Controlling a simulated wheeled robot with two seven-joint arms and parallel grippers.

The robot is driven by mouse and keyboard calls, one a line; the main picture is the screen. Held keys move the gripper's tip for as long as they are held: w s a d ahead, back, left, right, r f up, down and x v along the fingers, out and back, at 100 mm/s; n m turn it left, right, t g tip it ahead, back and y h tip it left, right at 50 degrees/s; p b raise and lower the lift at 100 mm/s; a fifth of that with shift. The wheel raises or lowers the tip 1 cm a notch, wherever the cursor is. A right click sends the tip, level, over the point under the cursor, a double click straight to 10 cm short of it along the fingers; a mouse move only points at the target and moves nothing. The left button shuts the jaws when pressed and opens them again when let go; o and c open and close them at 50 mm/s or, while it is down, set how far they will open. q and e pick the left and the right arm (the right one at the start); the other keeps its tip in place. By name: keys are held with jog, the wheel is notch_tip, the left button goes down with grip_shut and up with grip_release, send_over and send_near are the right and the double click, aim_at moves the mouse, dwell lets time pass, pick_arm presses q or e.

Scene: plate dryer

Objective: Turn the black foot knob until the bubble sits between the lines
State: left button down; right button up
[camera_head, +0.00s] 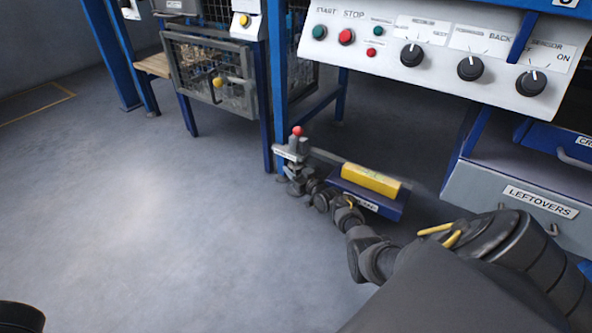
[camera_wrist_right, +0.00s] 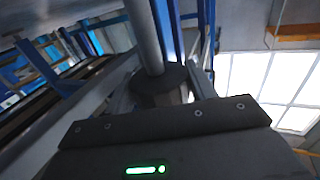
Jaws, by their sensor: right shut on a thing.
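The black foot knob (camera_wrist_right: 160,84) shows in the right wrist view as a dark round collar with a grey rod rising from it. My right gripper (camera_head: 296,171) reaches low to the foot by a blue post in the head view and is shut on the knob. The gripper hides much of the knob there. A yellow block (camera_head: 371,179), possibly the level, lies on a dark blue base right of the gripper. No bubble or lines can be made out on it. My left gripper is not in view.
A red ball-topped fitting (camera_head: 297,131) stands just above the gripper. A control panel (camera_head: 440,50) with knobs and buttons overhangs at the upper right. A grey drawer (camera_head: 490,195) labelled LEFTOVERS is at right. A wire cage (camera_head: 205,75) stands back left. The floor at left is clear.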

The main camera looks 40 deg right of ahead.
jog(key=o, duration=1)
jog(key=shift+s, duration=0.2)
jog(key=shift+s+a+p, duration=0.15)
jog(key=shift+s+p, duration=1)
jog(key=shift+s, duration=0.6)
jog(key=shift+s+a+p, duration=0.15)
jog(key=shift+s+p, duration=1.05)
jog(key=shift+s, duration=0.5)
jog(key=shift+s+a+p, duration=0.15)
jog(key=shift+s+p, duration=1)
jog(key=shift+s, duration=0.6)
